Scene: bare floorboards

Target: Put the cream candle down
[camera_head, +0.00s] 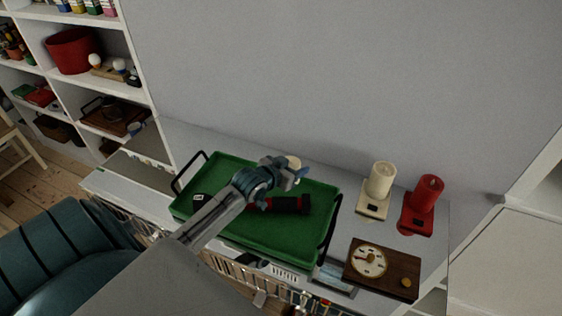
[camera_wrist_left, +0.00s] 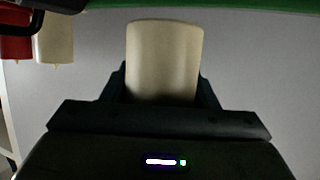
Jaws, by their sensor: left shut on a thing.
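A cream candle (camera_wrist_left: 165,60) is between the fingers of my left gripper (camera_wrist_left: 162,88) in the left wrist view. In the head view, my left gripper (camera_head: 295,174) is over the back part of a green tray (camera_head: 262,235). Only a small part of the held cream candle (camera_head: 294,161) shows behind the gripper there. The gripper is shut on it; how high it is above the tray I cannot tell. Another cream candle (camera_head: 381,180) stands on a cream base to the right of the tray. My right gripper is not in view.
A red and black flashlight (camera_head: 289,204) and a small dark item (camera_head: 201,198) lie in the tray. A red candle (camera_head: 427,192) stands on a red base (camera_head: 416,220) at the right. A wooden board with a dial (camera_head: 369,261) lies in front of the candles. A wall rises behind.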

